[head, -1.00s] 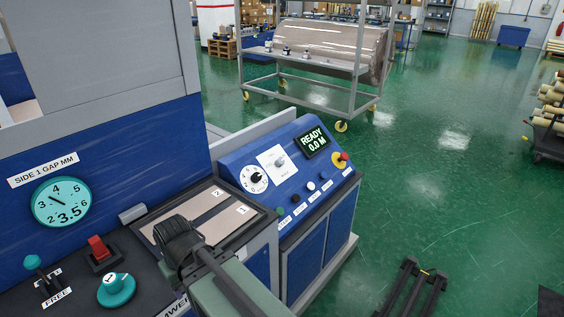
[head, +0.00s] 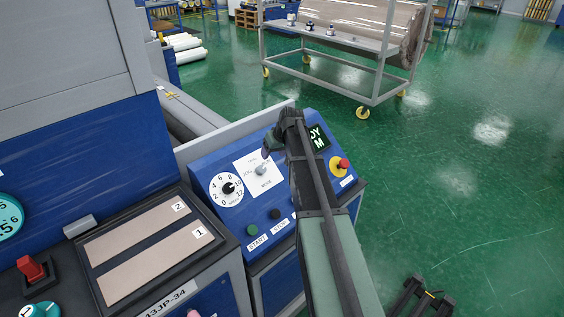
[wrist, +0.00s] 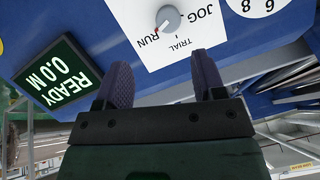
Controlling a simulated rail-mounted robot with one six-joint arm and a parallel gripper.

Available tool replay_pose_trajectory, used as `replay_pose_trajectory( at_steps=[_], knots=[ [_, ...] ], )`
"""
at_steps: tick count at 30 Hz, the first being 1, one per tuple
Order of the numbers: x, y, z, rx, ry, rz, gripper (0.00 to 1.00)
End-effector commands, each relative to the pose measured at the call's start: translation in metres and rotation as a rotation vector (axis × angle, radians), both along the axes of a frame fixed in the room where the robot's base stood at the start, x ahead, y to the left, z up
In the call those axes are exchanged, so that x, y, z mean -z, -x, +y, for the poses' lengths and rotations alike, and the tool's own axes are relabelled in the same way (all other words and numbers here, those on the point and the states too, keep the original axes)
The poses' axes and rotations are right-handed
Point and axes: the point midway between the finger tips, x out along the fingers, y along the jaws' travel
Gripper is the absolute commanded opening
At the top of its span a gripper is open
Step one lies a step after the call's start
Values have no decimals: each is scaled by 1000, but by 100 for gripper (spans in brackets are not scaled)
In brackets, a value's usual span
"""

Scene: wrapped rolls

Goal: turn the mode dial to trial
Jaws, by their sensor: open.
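The mode dial (head: 262,168) is a small grey knob on a white plate on the blue sloped console. In the wrist view the mode dial (wrist: 169,18) shows upside down at the top, with RUN, TRIAL and JOG printed around it. Its red mark appears to point toward RUN. My gripper (head: 277,139) is just above and right of the plate in the head view. In the wrist view my gripper (wrist: 162,64) is open and empty, its two dark fingers apart, with the dial beyond the fingertips and not between them.
A numbered speed dial (head: 227,189) is left of the plate. The READY display (wrist: 56,75) is on the other side, partly hidden by my arm in the head view. A red emergency button (head: 343,164) and START button (head: 252,230) are nearby. A wheeled roll rack (head: 370,90) stands behind.

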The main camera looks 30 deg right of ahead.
Motion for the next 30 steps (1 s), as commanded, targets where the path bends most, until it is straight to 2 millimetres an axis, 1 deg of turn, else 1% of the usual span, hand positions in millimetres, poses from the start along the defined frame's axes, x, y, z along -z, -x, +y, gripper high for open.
replay_pose_trajectory(
  at_steps=[2, 5, 8, 15, 18, 21, 28, 30],
  knots=[
    [2, 0, 1, -1, 0, 2, 63],
    [10, -2, 2, -1, 0, 3, 63],
    [27, -8, 5, -2, 1, 3, 63],
    [83, -29, 14, -1, 1, 4, 63],
    [97, -36, 18, -2, 0, 4, 63],
    [102, -40, 20, -2, 0, 4, 63],
    [98, -40, 20, 0, 1, 4, 63],
    [98, -40, 20, -1, 0, 4, 52]
  ],
)
